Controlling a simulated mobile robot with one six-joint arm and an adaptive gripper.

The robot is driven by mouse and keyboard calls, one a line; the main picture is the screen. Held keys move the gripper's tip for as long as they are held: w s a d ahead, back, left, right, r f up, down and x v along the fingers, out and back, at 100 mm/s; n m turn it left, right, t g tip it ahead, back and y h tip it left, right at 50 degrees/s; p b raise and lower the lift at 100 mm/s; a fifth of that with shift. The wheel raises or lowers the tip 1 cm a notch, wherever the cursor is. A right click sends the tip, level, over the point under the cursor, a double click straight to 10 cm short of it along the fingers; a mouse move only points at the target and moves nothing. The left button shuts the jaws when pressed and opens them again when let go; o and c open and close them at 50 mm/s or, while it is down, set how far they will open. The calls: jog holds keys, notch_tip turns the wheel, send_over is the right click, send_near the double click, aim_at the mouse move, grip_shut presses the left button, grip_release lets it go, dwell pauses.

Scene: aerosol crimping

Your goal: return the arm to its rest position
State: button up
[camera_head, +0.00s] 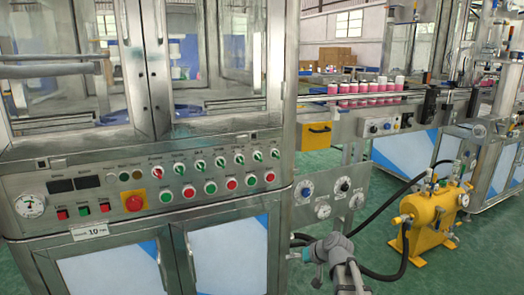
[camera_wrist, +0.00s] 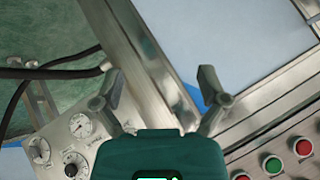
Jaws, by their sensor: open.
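My gripper (camera_wrist: 160,84) shows in the wrist view with its two grey fingers spread apart. Nothing is between them. It hangs over the steel frame edge of the crimping machine, with the machine's knobs and dials at the lower left and its coloured buttons at the lower right. In the head view, grey links of my arm (camera_head: 341,262) show at the bottom centre, in front of the machine's lower right corner. I cannot make out the fingers there.
The control panel (camera_head: 90,198) of the steel machine fills the left. A side plate (camera_head: 335,212) carries gauges. A yellow tank (camera_head: 431,215) with black hoses stands on the green floor (camera_head: 459,269) at right. Pink-and-white cans (camera_head: 367,88) line the conveyor (camera_head: 352,100) behind.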

jog(key=s+d+m+g+h+p, duration=0.1)
jog(key=s+d+g+h+p, duration=0.2)
jog(key=s, duration=0.6)
jog(key=s+d+g+h+p, duration=0.2)
jog(key=s+g+h, duration=0.15)
jog(key=s, duration=0.55)
notch_tip(320, 180, up, 37)
jog(key=p, duration=3.6)
jog(key=shift+s+p, duration=0.15)
jog(key=shift+p, duration=0.25)
jog(key=shift+f+t+h, duration=0.1)
jog(key=shift+t+h, duration=0.15)
